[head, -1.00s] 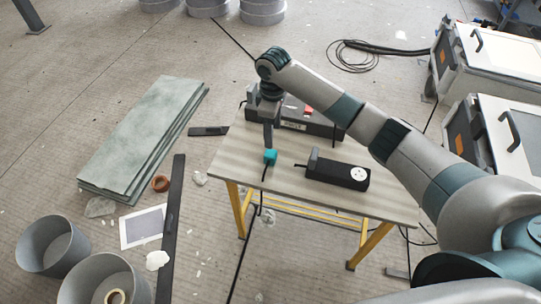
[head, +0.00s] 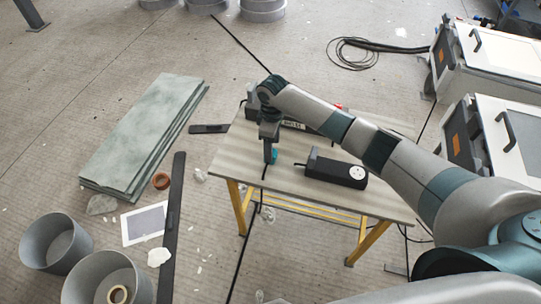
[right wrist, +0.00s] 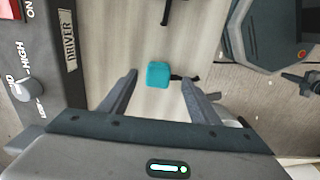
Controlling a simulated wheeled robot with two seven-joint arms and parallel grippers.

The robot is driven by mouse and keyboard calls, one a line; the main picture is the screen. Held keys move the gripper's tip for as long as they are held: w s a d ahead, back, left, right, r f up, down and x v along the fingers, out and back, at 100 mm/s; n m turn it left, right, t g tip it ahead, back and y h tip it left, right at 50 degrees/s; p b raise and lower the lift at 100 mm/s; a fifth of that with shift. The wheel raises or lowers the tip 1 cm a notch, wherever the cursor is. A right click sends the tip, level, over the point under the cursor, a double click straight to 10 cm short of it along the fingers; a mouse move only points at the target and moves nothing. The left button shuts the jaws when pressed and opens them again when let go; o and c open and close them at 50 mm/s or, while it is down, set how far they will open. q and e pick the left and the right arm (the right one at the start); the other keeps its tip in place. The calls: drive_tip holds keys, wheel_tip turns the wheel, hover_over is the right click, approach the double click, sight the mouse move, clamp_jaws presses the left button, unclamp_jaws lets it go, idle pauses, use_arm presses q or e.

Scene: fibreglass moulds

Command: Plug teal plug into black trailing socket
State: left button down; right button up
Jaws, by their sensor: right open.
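The teal plug (head: 274,156) lies on the table near its left end, with a dark cable running off the edge. In the right wrist view the plug (right wrist: 158,75) sits between the fingertips, with gaps to both sides. My right gripper (head: 268,156) points down beside it in the head view, open and empty, partly covering it. The black trailing socket (head: 336,172) lies on the table to the right of the plug, its pale round outlet face (head: 357,173) upward at its right end. My left gripper is not in view.
The striped table (head: 228,158) stands on yellow legs. A dark box (right wrist: 50,55) with a knob and "DRIVER" label is close to the left finger in the right wrist view; my arm partly hides it in the head view. Table space between plug and socket is clear.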

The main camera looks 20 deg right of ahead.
drive_tip(key=shift+w+a+f+p, duration=0.15)
drive_tip(key=shift+f+p, duration=0.15)
drive_tip(key=shift+f, duration=0.35)
drive_tip(key=shift+w+f+p, duration=0.15)
drive_tip(key=shift+f+p, duration=0.2)
drive_tip(key=shift+f, duration=1.45)
drive_tip(key=c, duration=1.1)
